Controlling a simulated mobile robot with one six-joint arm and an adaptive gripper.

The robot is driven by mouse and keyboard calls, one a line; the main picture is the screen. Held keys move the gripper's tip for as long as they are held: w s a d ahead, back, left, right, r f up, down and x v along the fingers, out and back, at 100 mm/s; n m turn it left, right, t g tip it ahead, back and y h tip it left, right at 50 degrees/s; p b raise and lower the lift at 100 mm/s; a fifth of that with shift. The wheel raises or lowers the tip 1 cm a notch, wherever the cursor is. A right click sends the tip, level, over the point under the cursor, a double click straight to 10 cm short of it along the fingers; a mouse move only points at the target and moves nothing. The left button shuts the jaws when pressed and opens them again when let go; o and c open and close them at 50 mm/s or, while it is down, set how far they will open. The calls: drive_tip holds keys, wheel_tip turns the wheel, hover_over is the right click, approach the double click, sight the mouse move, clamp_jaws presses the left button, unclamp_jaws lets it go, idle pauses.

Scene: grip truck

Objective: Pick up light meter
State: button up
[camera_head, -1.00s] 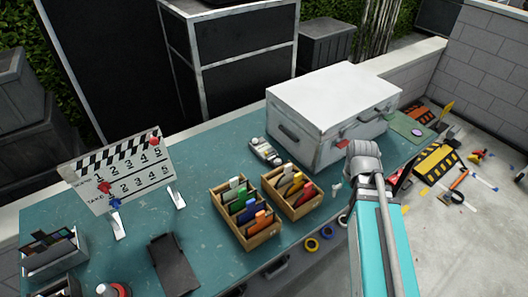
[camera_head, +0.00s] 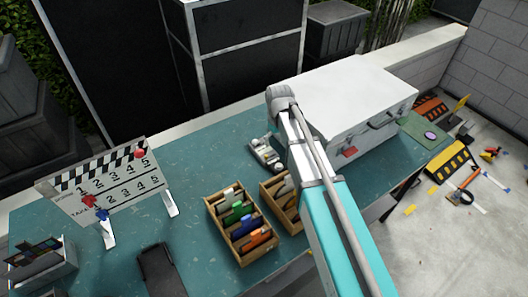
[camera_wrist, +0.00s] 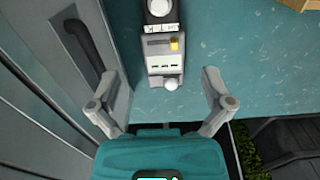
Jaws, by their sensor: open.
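The light meter, a small grey-white device with a round white dome, a yellow part and a white knob, lies on the teal table beside the white case. It shows in the head view (camera_head: 264,154), partly beside my arm, and in the wrist view (camera_wrist: 163,55) at the top centre. My gripper (camera_wrist: 161,88) is open and empty in the wrist view. Its two fingers are spread to the left and right of the meter's lower end in the picture; I cannot tell the height gap. In the head view the gripper is not visible.
The white case (camera_head: 345,90) stands close to the meter; its handle side (camera_wrist: 85,45) fills the left of the wrist view. Wooden boxes of coloured cards (camera_head: 240,226) stand nearer. A clapperboard (camera_head: 105,190) stands at left. The teal table (camera_head: 185,200) has bare room between them.

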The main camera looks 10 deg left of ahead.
sight(274, 162)
drive_tip(key=shift+w+a, duration=0.25)
drive_tip(key=shift+a, duration=0.3)
drive_tip(key=shift+a, duration=0.1)
wheel_tip(274, 162, down, 9)
drive_tip(key=b, duration=0.8)
drive_tip(key=shift+r+b, duration=0.2)
drive_tip(key=shift+b, duration=0.1)
drive_tip(key=shift+f, duration=0.1)
drive_tip(key=f+b, duration=0.1)
drive_tip(key=b, duration=0.1)
drive_tip(key=f+b, duration=0.1)
drive_tip(key=f, duration=0.1)
drive_tip(key=shift+s+d+f+b, duration=0.1)
drive_tip(key=shift+d+f+b, duration=0.1)
drive_tip(key=shift+d+b, duration=0.2)
drive_tip(key=shift+f+b, duration=0.75)
drive_tip(key=shift+f, duration=0.05)
